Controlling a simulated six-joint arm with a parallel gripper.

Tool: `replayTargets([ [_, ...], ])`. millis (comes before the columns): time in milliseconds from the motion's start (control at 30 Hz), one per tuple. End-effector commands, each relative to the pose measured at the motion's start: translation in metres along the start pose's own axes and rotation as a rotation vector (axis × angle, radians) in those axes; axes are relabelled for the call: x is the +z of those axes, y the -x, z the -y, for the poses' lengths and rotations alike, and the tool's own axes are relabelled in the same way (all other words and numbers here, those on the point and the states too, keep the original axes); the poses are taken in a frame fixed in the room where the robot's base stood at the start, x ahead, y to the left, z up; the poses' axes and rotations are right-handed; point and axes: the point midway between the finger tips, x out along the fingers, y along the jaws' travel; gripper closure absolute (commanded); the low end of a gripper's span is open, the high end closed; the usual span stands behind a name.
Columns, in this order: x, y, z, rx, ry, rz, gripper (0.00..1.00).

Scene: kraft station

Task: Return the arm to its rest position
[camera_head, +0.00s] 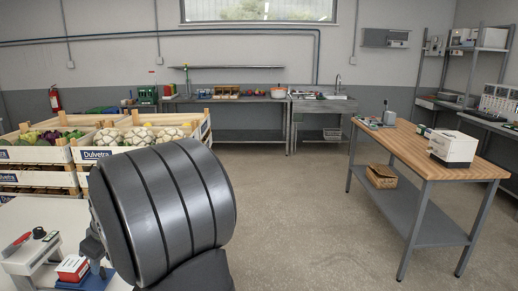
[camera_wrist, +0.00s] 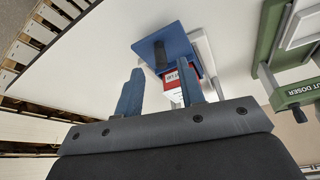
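My gripper (camera_wrist: 159,66) shows in the wrist view with its two dark blue fingers spread apart. Nothing is clearly held between them. In the head view the box (camera_head: 72,268) sits at the lower left with the blue piece (camera_head: 97,281). My large dark arm link fills the lower middle of the head view, and my fingers are hidden there.
A white table (camera_head: 40,218) lies at lower left. Behind it stand crates of vegetables (camera_head: 40,154). A wooden-topped bench (camera_head: 440,160) carrying a white machine (camera_head: 453,147) stands at right. A green-framed device (camera_wrist: 285,85) is at right in the wrist view. The middle floor is clear.

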Motion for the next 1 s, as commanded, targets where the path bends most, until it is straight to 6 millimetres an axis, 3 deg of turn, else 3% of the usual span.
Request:
replayTargets([
  [500,0.0,0.102,-0.001,0.003,-0.001,-0.001,0.64],
  [700,0.001,0.124,-0.001,0.002,0.0,0.001,0.64],
  [1000,0.001,0.129,0.0,0.0,-0.001,0.003,0.64],
])
